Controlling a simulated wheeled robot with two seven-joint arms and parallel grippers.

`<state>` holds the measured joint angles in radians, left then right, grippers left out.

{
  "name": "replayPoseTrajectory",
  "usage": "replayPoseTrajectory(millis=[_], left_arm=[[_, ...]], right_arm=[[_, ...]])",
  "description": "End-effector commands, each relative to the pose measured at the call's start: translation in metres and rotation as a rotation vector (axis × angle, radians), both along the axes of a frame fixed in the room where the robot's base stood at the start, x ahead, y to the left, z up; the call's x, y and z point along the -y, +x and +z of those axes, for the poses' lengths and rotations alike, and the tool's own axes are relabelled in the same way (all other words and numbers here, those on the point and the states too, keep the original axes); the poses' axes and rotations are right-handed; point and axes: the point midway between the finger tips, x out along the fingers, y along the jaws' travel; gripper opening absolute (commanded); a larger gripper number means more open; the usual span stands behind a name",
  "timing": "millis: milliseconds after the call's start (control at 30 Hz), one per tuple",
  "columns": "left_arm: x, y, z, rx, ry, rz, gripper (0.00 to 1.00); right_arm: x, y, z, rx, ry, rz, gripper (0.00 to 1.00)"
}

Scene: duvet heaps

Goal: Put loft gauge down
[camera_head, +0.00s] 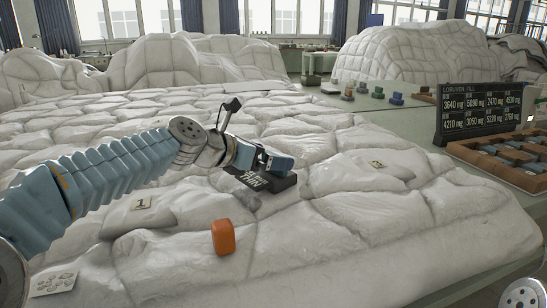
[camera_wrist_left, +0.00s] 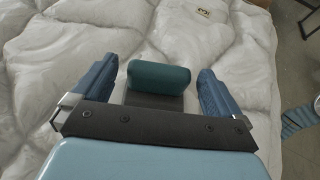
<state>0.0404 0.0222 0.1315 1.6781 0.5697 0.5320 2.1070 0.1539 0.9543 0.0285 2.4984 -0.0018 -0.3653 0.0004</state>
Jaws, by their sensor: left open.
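The loft gauge (camera_head: 262,180) looks like a dark block with white lettering and lies on the quilted white duvet (camera_head: 330,235). In the left wrist view its teal rounded grip (camera_wrist_left: 158,79) shows above a dark base. My left gripper (camera_head: 268,160) is at the gauge, and in the wrist view its blue fingers (camera_wrist_left: 158,70) stand open on either side of the teal grip, with gaps at both sides. The gripper hides part of the gauge in the head view. My right gripper is not in view.
An orange block (camera_head: 223,237) stands on the duvet nearer me. Number cards (camera_head: 140,203) (camera_head: 377,163) and a picture card (camera_head: 55,283) lie on it. A black board of weights (camera_head: 482,115) and a wooden compartment tray (camera_head: 462,150) are at right. Duvet heaps (camera_head: 395,55) rise behind.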

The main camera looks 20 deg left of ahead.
Motion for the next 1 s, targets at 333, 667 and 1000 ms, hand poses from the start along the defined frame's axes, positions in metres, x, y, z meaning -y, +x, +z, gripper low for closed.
replayPoseTrajectory(millis=[333,667,1000], left_arm=[[-0.040,-0.060,0.030,0.002,0.000,0.002,1.00],[-0.050,-0.076,0.037,-0.001,-0.001,-0.001,1.00],[-0.050,-0.076,0.037,-0.001,-0.001,-0.001,1.00]], right_arm=[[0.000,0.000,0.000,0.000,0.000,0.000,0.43],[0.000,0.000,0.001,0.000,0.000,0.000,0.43],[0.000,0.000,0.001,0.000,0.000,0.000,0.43]])
